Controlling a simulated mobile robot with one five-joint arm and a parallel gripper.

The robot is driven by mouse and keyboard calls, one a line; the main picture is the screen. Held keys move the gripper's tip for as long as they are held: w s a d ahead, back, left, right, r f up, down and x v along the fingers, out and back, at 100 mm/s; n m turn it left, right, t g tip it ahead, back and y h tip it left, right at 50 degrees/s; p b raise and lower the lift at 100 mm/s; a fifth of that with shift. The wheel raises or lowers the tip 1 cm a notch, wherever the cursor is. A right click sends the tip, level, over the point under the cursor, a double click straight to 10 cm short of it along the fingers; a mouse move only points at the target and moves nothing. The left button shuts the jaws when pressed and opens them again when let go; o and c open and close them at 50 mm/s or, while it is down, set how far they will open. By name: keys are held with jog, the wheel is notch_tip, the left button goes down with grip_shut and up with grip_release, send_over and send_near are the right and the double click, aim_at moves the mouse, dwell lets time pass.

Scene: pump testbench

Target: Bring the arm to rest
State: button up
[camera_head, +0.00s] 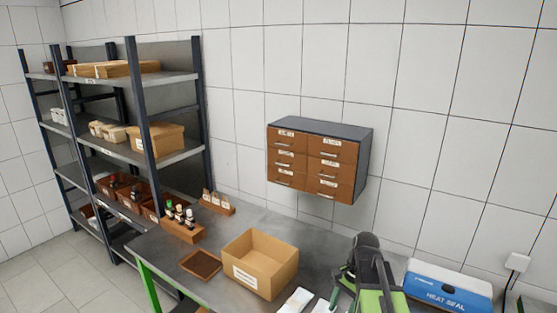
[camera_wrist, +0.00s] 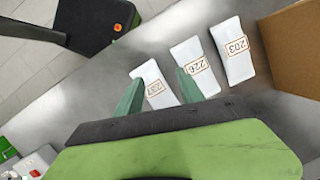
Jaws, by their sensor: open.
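My gripper (camera_wrist: 158,92) shows in the wrist view with its two green fingers apart and nothing between them that I can see held. It is above the grey table (camera_wrist: 284,128), over white packets. One packet (camera_wrist: 157,88) marked with a number lies partly behind the fingers, a second packet (camera_wrist: 196,68) reads 226, and a third packet (camera_wrist: 232,50) reads 203. In the head view my arm (camera_head: 368,265) is folded at the bottom, in front of the table's back edge, and hides part of the table. The gripper's fingertips are not clear there.
An open cardboard box (camera_head: 262,262) stands on the table left of my arm. A blue and white heat sealer (camera_head: 447,288) is to its right. A brown tray (camera_head: 201,264) and a bottle rack (camera_head: 181,229) are further left. A drawer cabinet (camera_head: 318,160) hangs on the wall.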

jog(key=s+a+f+n+t+h+b, duration=0.1)
jog(key=s+a+f+n+h, duration=0.1)
jog(key=a+n, duration=0.5)
jog(key=n, duration=0.3)
jog(key=shift+f+n+h, duration=0.2)
jog(key=shift+n+h, duration=0.1)
jog(key=shift+n, duration=0.1)
jog(key=shift+a, duration=0.15)
jog(key=shift+c, duration=0.3)
